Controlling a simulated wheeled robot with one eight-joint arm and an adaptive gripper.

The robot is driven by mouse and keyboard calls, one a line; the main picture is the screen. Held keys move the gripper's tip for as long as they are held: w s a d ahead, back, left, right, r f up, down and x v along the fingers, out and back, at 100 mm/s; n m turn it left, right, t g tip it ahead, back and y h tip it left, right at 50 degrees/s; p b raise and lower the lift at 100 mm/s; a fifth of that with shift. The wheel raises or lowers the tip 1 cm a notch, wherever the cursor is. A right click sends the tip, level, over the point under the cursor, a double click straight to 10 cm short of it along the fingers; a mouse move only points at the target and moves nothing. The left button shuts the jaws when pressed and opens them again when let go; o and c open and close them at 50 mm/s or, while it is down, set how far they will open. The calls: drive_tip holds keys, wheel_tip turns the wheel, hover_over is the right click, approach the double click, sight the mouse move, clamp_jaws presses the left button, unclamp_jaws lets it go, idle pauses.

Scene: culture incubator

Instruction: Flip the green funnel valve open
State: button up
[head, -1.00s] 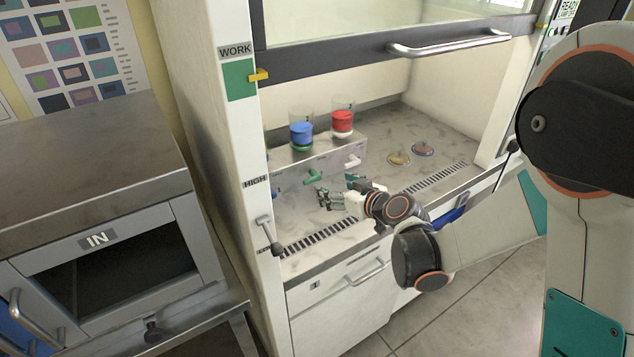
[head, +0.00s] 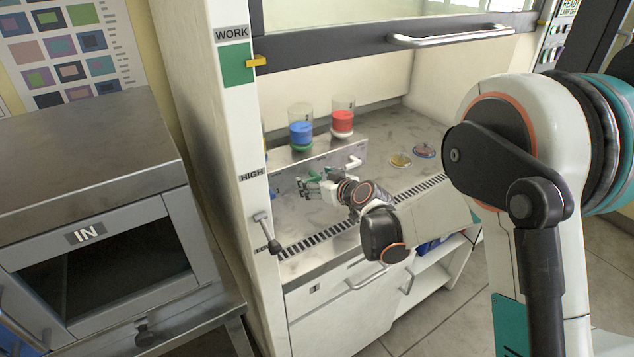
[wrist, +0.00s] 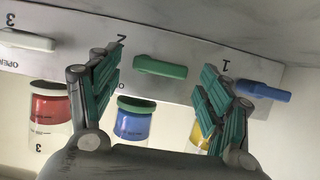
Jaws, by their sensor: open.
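The green funnel valve handle (wrist: 160,66) lies lengthwise along the steel panel (wrist: 130,86) in the wrist view, near an upside-down label 2. My gripper (wrist: 163,62) is open, with one finger on each side of the green handle in that view and a gap to both ends. I cannot tell whether it touches. In the head view my gripper (head: 312,186) is in front of the panel, close to the green handle (head: 315,173), which it partly hides.
A white handle (wrist: 27,39) and a blue handle (wrist: 263,91) flank the green one. Containers of blue (head: 301,133) and red (head: 342,122) liquid stand above the panel; a yellow one (wrist: 197,138) is partly hidden. Two dishes (head: 400,160) lie right. The raised sash (head: 330,52) hangs above.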

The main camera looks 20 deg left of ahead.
drive_tip(key=c, duration=1.1)
drive_tip(key=shift+o, duration=0.3)
drive_tip(key=m, duration=0.1)
drive_tip(key=m+g+y, duration=0.1)
drive_tip(key=m, duration=0.1)
drive_tip(key=shift+w+d+r+g, duration=0.25)
drive_tip(key=shift+w+d+g, duration=0.05)
drive_tip(key=shift+w, duration=0.05)
drive_tip(key=m, duration=0.1)
drive_tip(key=m+y, duration=0.1)
drive_tip(key=m+g+y, duration=0.1)
drive_tip(key=shift+w+d+r+b, duration=0.15)
drive_tip(key=shift+w+d+b, duration=0.15)
drive_tip(key=shift+w+b, duration=0.05)
drive_tip(key=m, duration=0.1)
drive_tip(key=m+y, duration=0.2)
drive_tip(key=shift+w+d+m+g, duration=0.3)
drive_tip(key=shift+m, duration=0.1)
drive_tip(key=m, duration=0.1)
drive_tip(key=m+y, duration=0.1)
drive_tip(key=m, duration=0.1)
drive_tip(key=shift+w+d+f+m+y, duration=0.2)
drive_tip(key=shift+w+m+y, duration=0.1)
drive_tip(key=shift+c, duration=0.2)
drive_tip(key=shift+o, duration=0.2)
drive_tip(key=shift+c, duration=0.2)
